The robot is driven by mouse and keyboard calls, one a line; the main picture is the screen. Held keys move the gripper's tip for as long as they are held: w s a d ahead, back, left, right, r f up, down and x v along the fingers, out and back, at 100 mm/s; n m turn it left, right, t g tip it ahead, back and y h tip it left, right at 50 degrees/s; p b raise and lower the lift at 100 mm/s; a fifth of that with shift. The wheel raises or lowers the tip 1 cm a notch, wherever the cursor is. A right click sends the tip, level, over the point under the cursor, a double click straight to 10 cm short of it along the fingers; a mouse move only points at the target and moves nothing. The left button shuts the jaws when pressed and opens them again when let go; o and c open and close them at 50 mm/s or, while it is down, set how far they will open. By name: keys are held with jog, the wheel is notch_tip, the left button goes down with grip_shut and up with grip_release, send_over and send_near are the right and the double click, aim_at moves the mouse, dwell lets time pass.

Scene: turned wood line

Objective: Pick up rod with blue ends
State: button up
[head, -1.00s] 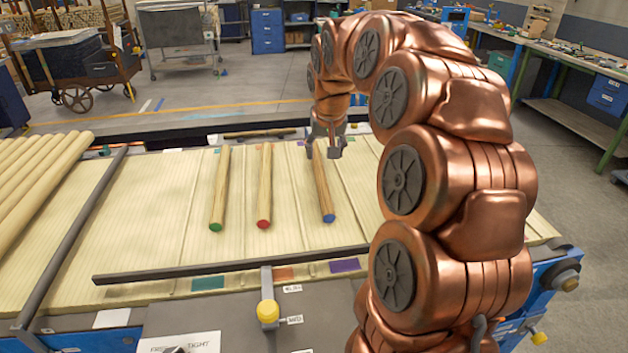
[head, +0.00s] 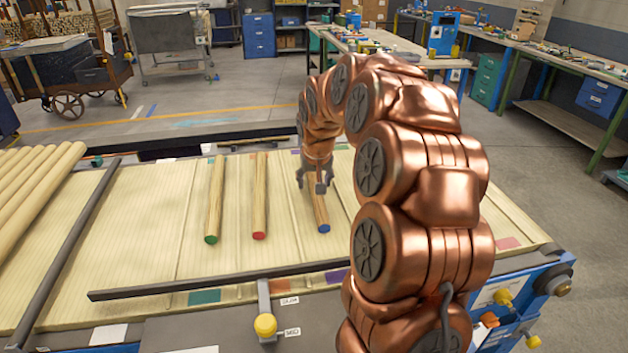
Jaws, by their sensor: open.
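The rod with blue ends (head: 321,212) lies on the pale ribbed bed (head: 150,235), its near blue end toward me. Its far part is hidden behind my gripper. My gripper (head: 312,190) is open and points down at the rod, with its fingers around the rod's middle or just above it; I cannot tell whether they touch it. A rod with a red end (head: 260,195) and a rod with a green end (head: 214,200) lie to the left, roughly parallel to it and apart from it.
Several thick pale rods (head: 35,195) lie at the far left beside a dark diagonal bar (head: 75,235). A long dark rail (head: 215,283) crosses in front of the rods. A yellow knob (head: 265,325) stands at the front edge. The bed between the rods is clear.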

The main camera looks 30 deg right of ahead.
jog(key=shift+f, duration=0.1)
jog(key=shift+c, duration=0.3)
grip_shut()
dwell(0.4)
